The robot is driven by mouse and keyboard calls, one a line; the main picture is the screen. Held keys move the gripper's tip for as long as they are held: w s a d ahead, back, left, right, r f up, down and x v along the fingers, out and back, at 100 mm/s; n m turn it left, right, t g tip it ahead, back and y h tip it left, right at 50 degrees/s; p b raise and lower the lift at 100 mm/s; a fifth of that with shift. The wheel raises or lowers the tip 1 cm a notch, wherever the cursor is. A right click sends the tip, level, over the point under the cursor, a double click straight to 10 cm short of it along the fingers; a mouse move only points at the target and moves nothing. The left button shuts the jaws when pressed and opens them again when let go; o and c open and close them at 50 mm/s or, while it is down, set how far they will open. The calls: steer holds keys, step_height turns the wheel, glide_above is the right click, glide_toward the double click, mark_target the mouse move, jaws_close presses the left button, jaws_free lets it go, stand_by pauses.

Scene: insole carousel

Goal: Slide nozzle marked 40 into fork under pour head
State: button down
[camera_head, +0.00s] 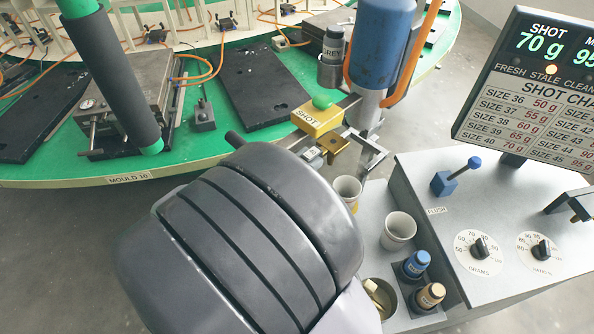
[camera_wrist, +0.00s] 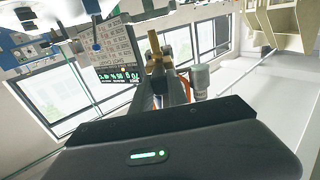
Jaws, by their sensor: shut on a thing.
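The brass nozzle (camera_head: 334,143) shows in the head view just below the yellow SHOT block. It also shows in the wrist view (camera_wrist: 155,48), upper middle. A small pale tag sits beside it; its number is too small to read. My gripper (camera_head: 318,154) is shut on the nozzle, its body mostly hidden behind my dark wrist. The grey metal fork (camera_head: 372,158) is just right of the nozzle, under the pour head (camera_head: 380,45), a blue cylinder with a steel lower tube. The nozzle looks close to the fork; I cannot tell whether they touch.
The yellow SHOT block (camera_head: 318,117) with a green button is close above the nozzle. A grey bottle (camera_head: 333,45) stands in a holder left of the pour head. Cups (camera_head: 398,230) and bottles (camera_head: 415,265) stand below right. The green carousel (camera_head: 200,150) lies left.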

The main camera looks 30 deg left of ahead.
mark_target(337, 139)
steer(key=shift+b+x, duration=0.55)
steer(key=shift+x, duration=1.15)
steer(key=shift+s+b, duration=0.1)
steer(key=shift+b, duration=0.4)
steer(key=shift+b, duration=1.15)
steer(key=shift+b+x, duration=0.7)
steer(key=shift+x, duration=0.4)
steer(key=shift+b+x, duration=0.3)
steer(key=shift+x, duration=1.7)
steer(key=c, duration=1.2)
jaws_free()
